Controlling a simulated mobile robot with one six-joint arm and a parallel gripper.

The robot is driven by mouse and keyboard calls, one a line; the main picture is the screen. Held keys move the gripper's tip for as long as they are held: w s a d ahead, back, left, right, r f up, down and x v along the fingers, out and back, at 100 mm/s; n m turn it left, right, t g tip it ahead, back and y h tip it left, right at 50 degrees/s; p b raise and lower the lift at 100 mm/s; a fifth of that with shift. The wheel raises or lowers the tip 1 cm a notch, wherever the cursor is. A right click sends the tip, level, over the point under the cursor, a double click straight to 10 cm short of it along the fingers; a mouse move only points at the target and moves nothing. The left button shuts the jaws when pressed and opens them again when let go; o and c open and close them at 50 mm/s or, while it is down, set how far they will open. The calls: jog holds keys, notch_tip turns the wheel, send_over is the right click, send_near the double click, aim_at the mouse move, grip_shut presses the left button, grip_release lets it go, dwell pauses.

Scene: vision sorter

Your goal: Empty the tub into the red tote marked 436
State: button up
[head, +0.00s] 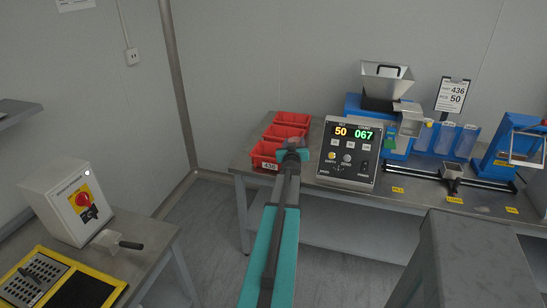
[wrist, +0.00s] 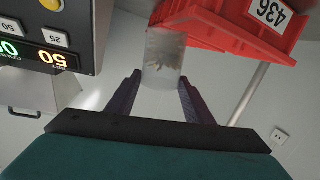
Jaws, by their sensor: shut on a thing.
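The red tote marked 436 (head: 258,160) is the nearest of the red totes on the bench, and its label also shows at the top right of the wrist view (wrist: 225,28). My gripper (wrist: 160,82) is shut on a small clear tub (wrist: 163,72). Some small brownish contents show through the tub's wall. In the wrist view the tub overlaps the tote's edge; I cannot tell whether it touches it or how far it is tilted. In the head view my gripper (head: 292,152) is beside the tote, and the arm largely hides the tub.
Two more red totes (head: 292,119) stand behind. A counter box (head: 347,152) reading 50 and 067 stands close to the right of my gripper. A blue machine with a hopper (head: 385,85) and a 436/50 sign (head: 452,95) are further right. Floor lies between the benches.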

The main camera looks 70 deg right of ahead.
jog(key=shift+w+d+r+n+y+b, duration=0.15)
jog(key=shift+w+r+n+y+b, duration=0.1)
jog(key=shift+w+n, duration=0.2)
jog(key=shift+w+d+r+n+y+b, duration=0.15)
jog(key=shift+w+r+n+b, duration=0.1)
jog(key=shift+w+n, duration=0.15)
jog(key=w+n+g+p, duration=0.1)
jog(key=w+f+n+g+y+p, duration=0.1)
jog(key=w+p, duration=0.1)
jog(key=w+n+p, duration=0.1)
jog(key=n+p, duration=0.1)
jog(key=shift+w+d+f+g+y, duration=0.15)
jog(key=shift+w+d+g+y, duration=0.15)
jog(key=shift+d+g, duration=0.1)
jog(key=shift+w+n+g+p, duration=0.1)
jog(key=shift+n+g+p, duration=0.2)
jog(key=shift+p, duration=0.7)
jog(key=shift+w+d+f+n+g+p, duration=0.1)
jog(key=shift+w+f+n+g+p, duration=0.3)
jog(key=shift+p, duration=0.85)
jog(key=shift+w+r+n+g+y+p, duration=0.15)
jog(key=shift+n+g+p, duration=0.15)
jog(key=shift+p, duration=0.8)
jog(key=shift+f+n+g+y+p, duration=0.1)
jog(key=shift+n+g+y+p, duration=0.2)
jog(key=shift+p, duration=0.75)
jog(key=shift+w+d+f+b, duration=0.1)
jog(key=shift+w+f+b, duration=0.15)
jog(key=shift+b, duration=0.05)
